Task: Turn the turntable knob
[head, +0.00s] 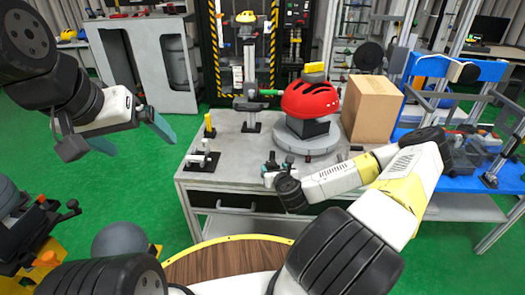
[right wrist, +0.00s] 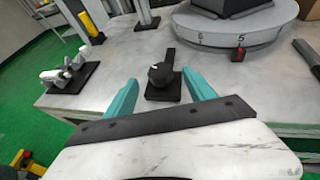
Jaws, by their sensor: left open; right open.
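The turntable (head: 306,140) is a round grey disc on the workbench, with a black block and a red helmet (head: 310,98) on it. In the right wrist view the turntable (right wrist: 225,42) has numbers on its rim, and a small red marker stands near the 5. The black knob (right wrist: 161,75) stands on a dark plate in front of it. My right gripper (right wrist: 159,82) is open, its teal fingers on either side of the knob; contact cannot be told. In the head view the right gripper (head: 270,174) largely hides the knob. My left gripper (head: 117,138) is open and empty, left of the bench.
A cardboard box (head: 372,108) stands right of the helmet. Small fixtures on black plates (head: 202,160) sit at the bench's left edge. A post with a green-tipped arm (head: 250,105) stands behind. A blue table (head: 470,170) with clutter adjoins on the right.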

